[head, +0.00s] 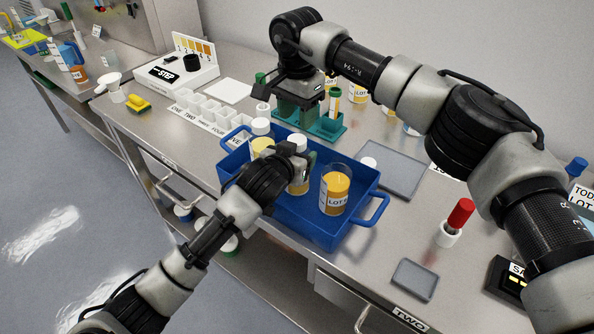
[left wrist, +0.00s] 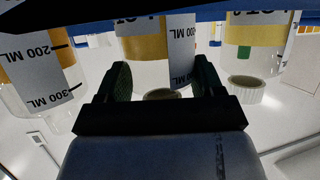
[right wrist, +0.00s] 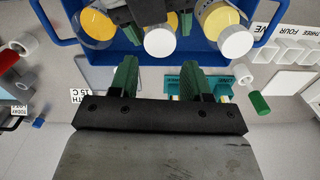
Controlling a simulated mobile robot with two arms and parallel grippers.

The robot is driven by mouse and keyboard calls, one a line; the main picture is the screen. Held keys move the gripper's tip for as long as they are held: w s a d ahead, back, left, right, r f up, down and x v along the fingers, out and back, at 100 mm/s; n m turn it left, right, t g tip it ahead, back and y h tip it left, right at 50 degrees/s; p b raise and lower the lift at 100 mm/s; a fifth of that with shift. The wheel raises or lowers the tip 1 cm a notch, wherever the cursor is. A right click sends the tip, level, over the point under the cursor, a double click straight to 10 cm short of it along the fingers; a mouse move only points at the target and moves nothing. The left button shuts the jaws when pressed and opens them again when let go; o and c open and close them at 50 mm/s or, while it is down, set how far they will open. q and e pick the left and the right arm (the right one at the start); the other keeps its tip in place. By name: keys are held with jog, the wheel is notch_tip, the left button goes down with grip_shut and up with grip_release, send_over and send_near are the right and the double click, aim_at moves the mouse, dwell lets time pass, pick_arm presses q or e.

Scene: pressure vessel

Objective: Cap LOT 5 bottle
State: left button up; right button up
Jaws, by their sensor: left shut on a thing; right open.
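The blue tray (head: 235,165) holds three bottles of yellow-orange liquid. The middle bottle (head: 297,184) is in the jaws of my left gripper (head: 300,160); a white cap (head: 297,142) sits at its top. Its lot number cannot be read. The left bottle (head: 262,147) also has a white cap (head: 261,126) at its top. The right bottle (head: 335,190) has a wide open top and a LOT label with an unclear digit. My right gripper (right wrist: 157,72) is open and empty, pointing down near the green rack (head: 326,128).
The grey mat (head: 392,172) lies right of the tray. A red-topped piece (head: 460,213) stands in a white holder nearer the front. White numbered cups (head: 197,110) stand left of the tray. More yellow bottles (head: 357,93) stand behind the rack. Bare steel shows right of the tray.

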aim_at(297, 139)
notch_tip(297, 139, down, 6)
jog(key=shift+f, duration=0.1)
dwell(0.4)
jog(key=c, duration=0.6)
jog(key=o, duration=1)
jog(key=shift+r, duration=2.3)
